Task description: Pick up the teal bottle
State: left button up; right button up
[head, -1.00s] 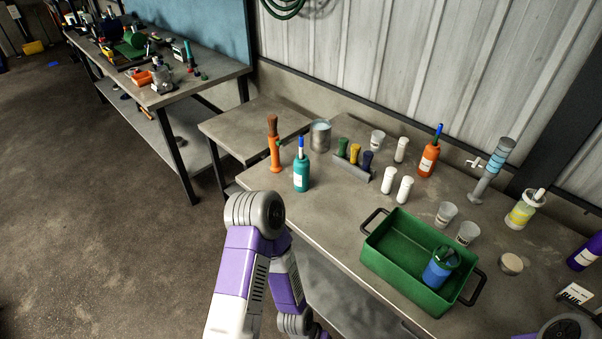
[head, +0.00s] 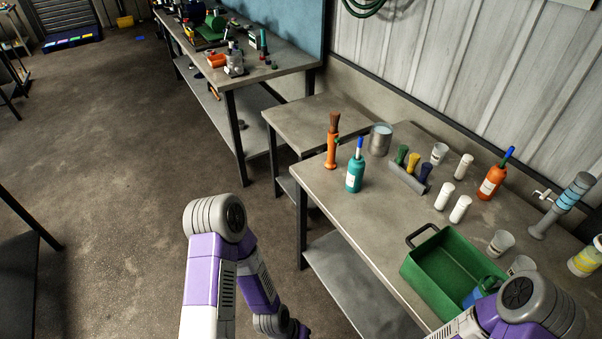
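The teal bottle (head: 355,176) stands upright near the left end of the workbench. It has a white label and a blue top. The orange-handled brush (head: 332,143) stands close behind it on the left. My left arm comes up from the bottom, left of the bench, and bends down again; its gripper is not visible. My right arm shows at the bottom right, in front of the green crate; its gripper is not visible either. Nothing touches the bottle.
A metal can (head: 380,139), a rack of coloured-top items (head: 409,180), white bottles (head: 444,196) and an orange bottle (head: 494,178) stand on the bench (head: 340,205). A green crate (head: 432,297) holds a blue container. Bench around the teal bottle's front is clear.

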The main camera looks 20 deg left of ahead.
aim_at(355, 177)
jog(key=u, duration=1.7)
jog(key=i, duration=3.3)
jog(key=z, duration=3.6)
